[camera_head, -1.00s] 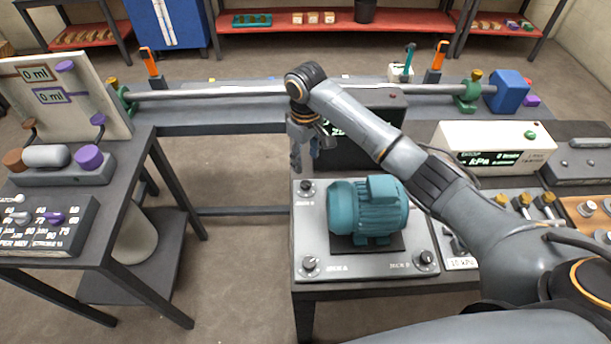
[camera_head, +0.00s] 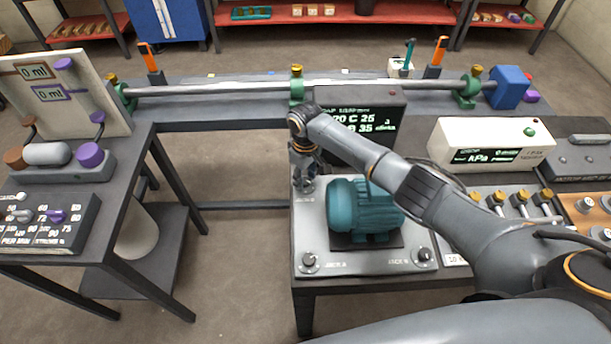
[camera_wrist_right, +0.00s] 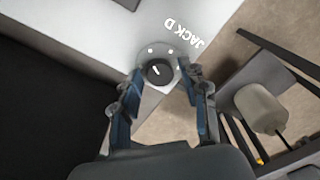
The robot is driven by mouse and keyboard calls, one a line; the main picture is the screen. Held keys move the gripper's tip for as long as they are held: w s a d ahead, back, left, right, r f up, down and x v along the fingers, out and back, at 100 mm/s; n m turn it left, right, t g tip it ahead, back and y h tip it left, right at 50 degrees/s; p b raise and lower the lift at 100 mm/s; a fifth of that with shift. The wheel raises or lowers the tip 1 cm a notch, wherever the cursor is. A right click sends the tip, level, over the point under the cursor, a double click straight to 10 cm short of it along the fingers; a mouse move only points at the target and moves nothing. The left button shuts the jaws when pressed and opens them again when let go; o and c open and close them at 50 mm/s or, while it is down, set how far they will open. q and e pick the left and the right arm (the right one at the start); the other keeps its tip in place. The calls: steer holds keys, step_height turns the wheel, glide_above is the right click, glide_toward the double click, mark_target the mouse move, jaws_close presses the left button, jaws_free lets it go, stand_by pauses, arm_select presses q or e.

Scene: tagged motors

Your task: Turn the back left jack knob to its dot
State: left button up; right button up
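The back left jack knob (camera_wrist_right: 158,72) is black and round with a white pointer line, next to the label JACK D in the right wrist view. White dots show on the plate (camera_wrist_right: 160,50) by the knob. My right gripper (camera_wrist_right: 160,72) is open, pointing down, with one finger on each side of the knob; whether either finger touches it I cannot tell. In the head view my right gripper (camera_head: 304,184) covers that knob at the back left corner of the grey base plate (camera_head: 375,263). My left gripper is not in view.
A teal motor (camera_head: 362,207) stands on the plate just right of the gripper. The front jack knobs (camera_head: 309,259) and (camera_head: 424,254) are clear. A dark display box (camera_head: 385,98) stands behind.

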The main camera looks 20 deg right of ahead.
steer(key=c, duration=0.7)
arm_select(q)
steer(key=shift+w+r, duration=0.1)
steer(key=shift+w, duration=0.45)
arm_select(e)
jaws_close()
steer(key=shift+n, duration=0.3)
steer(key=n, duration=0.4)
steer(key=shift+n, duration=0.4)
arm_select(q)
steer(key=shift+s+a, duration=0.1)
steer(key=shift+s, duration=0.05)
arm_select(e)
steer(key=n, duration=0.6)
steer(key=shift+n, duration=0.3)
steer(key=o, duration=1.1)
jaws_free()
